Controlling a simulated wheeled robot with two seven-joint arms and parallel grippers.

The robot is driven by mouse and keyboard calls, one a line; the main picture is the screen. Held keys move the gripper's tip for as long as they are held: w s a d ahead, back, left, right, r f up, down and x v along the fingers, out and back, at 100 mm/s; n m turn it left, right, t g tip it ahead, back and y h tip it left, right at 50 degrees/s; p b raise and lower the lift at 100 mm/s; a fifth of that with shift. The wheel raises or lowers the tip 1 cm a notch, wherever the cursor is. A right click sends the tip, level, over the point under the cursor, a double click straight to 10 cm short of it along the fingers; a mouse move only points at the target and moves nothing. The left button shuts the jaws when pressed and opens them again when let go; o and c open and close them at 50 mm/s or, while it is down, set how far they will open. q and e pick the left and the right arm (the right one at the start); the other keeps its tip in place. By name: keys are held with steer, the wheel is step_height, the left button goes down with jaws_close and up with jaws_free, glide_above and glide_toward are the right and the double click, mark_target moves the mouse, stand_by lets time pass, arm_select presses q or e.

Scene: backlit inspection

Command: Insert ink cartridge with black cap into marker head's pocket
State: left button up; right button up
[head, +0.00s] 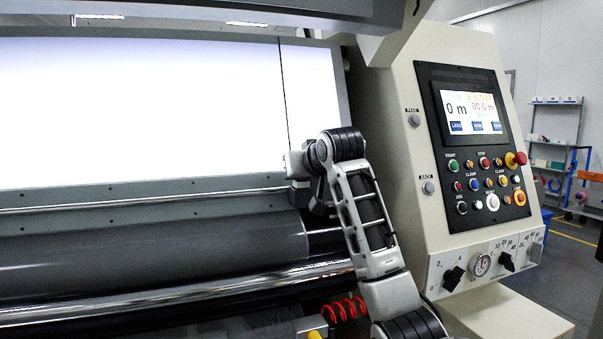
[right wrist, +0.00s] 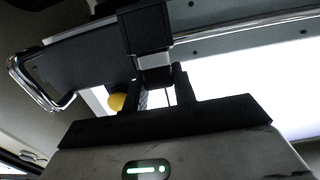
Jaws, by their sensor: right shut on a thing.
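My right arm rises in the middle of the head view, and its hand is at the rail below the bright panel, where the fingers are hard to make out. In the right wrist view my right gripper (right wrist: 157,78) is shut on a small piece with a pale part (right wrist: 154,98) between its dark fingers, likely the ink cartridge. A dark block with a light band (right wrist: 146,30), likely the marker head, is right at the fingertips. Its pocket is not visible, and I cannot tell how far the cartridge sits in it. My left gripper is not in view.
A bright backlit panel (head: 130,110) stands behind the rail (head: 140,200), with dark rollers (head: 150,255) below. A control cabinet with a screen (head: 470,108) and buttons stands to the right. A yellow round knob (right wrist: 117,102) is beside the fingers. A red coiled hose (head: 345,309) is low down.

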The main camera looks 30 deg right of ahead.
steer(key=o, duration=1.1)
steer(key=shift+a+f, duration=0.1)
steer(key=shift+c, duration=0.2)
steer(key=shift+d, duration=0.2)
